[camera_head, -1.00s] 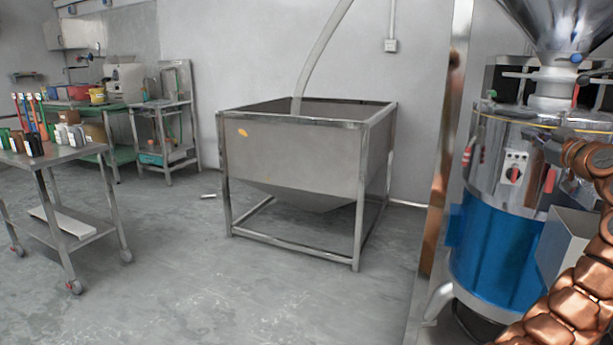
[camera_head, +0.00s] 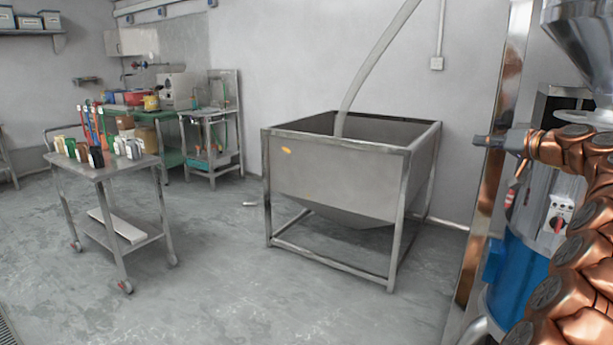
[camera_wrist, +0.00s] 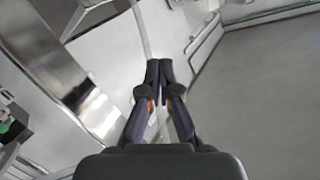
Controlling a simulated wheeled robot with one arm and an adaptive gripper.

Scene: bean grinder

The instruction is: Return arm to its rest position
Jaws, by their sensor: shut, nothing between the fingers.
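My gripper (camera_head: 482,141) is at the end of my copper-coloured arm at the right of the head view. It points left, in front of the wall and the metal post, and holds nothing. In the wrist view the two dark fingers of my gripper (camera_wrist: 159,68) meet at their tips. The bean grinder (camera_head: 525,245), with a blue lower body and a steel funnel on top, stands at the right, partly hidden behind my arm.
A steel hopper bin (camera_head: 335,180) on a frame stands mid-floor, with a pale hose (camera_head: 375,55) running into it. A tall metal post (camera_head: 488,170) rises beside the grinder.

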